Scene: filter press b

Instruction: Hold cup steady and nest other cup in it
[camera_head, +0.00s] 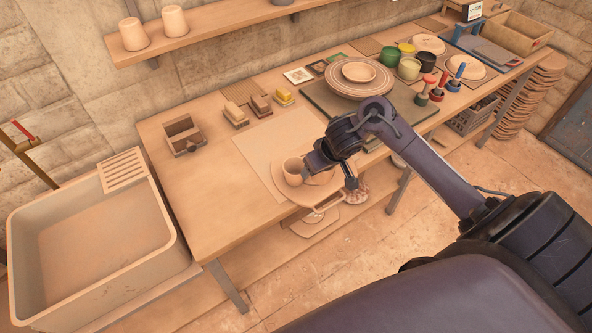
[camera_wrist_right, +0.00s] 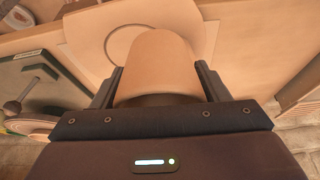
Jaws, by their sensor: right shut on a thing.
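My right gripper (camera_head: 304,167) reaches in from the right, over the front part of the workbench. It is shut on a plain clay-coloured cup (camera_head: 292,171). The right wrist view shows this cup (camera_wrist_right: 157,65) filling the space between the two fingers. A round disc (camera_head: 318,188) lies below and beside the cup at the bench's front edge; I cannot tell whether the cup touches it. No second loose cup shows clearly on the bench near the gripper. Two similar cups (camera_head: 134,35) (camera_head: 174,20) stand on the wall shelf. My left gripper is not in view.
A pale board (camera_head: 250,142) lies on the workbench (camera_head: 185,205). Stacked plates (camera_head: 345,83), paint pots (camera_head: 409,67) and stamps (camera_head: 425,92) are farther right. A large sink (camera_head: 160,232) adjoins at left.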

